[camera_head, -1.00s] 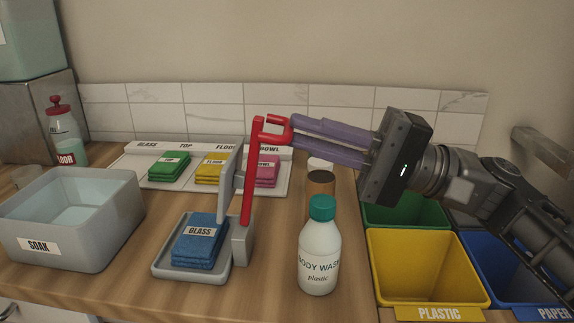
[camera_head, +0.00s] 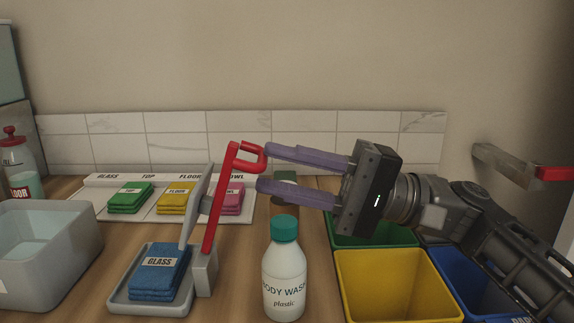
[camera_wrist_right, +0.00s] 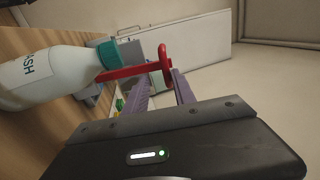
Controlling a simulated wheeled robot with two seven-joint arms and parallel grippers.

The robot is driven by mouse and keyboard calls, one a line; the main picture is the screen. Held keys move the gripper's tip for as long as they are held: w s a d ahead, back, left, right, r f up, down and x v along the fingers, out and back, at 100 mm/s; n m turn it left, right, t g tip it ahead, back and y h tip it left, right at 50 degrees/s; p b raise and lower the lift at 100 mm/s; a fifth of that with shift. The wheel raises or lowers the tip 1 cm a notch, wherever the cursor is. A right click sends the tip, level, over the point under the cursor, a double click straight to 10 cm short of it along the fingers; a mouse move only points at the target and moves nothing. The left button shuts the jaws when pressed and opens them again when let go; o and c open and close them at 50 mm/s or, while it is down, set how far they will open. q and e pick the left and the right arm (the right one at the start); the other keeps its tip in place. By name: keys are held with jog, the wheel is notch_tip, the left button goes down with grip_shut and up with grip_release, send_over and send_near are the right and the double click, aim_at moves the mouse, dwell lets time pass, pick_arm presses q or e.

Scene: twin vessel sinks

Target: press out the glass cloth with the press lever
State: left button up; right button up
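The blue glass cloth (camera_head: 158,273), folded in a stack, lies on the grey press tray (camera_head: 118,300). The press's red lever (camera_head: 215,215) stands up, leaning a little right. Its grey plate (camera_head: 196,205) is raised and tilted clear of the cloth. My right gripper (camera_head: 261,168) is open, with purple fingers spread just right of the lever's hooked handle (camera_head: 250,152). The upper fingertip is at the handle; contact cannot be told. In the right wrist view, the red handle (camera_wrist_right: 165,60) shows just beyond the parted fingers (camera_wrist_right: 162,88). My left gripper is not in view.
A body wash bottle (camera_head: 284,280) stands right of the press, below my right gripper. The soak basin (camera_head: 60,285) is at left. A cloth tray (camera_head: 110,180) is behind. Yellow (camera_head: 390,300), green (camera_head: 375,235) and blue (camera_head: 465,275) bins are at right.

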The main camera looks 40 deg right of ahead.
jog(key=shift+o, duration=0.6)
jog(key=shift+f, duration=0.1)
jog(key=shift+r, duration=0.2)
jog(key=p+v, duration=0.1)
jog(key=v, duration=0.6)
jog(key=shift+s+d+f, duration=0.2)
jog(key=shift+s+d, duration=0.05)
jog(key=shift+d, duration=0.05)
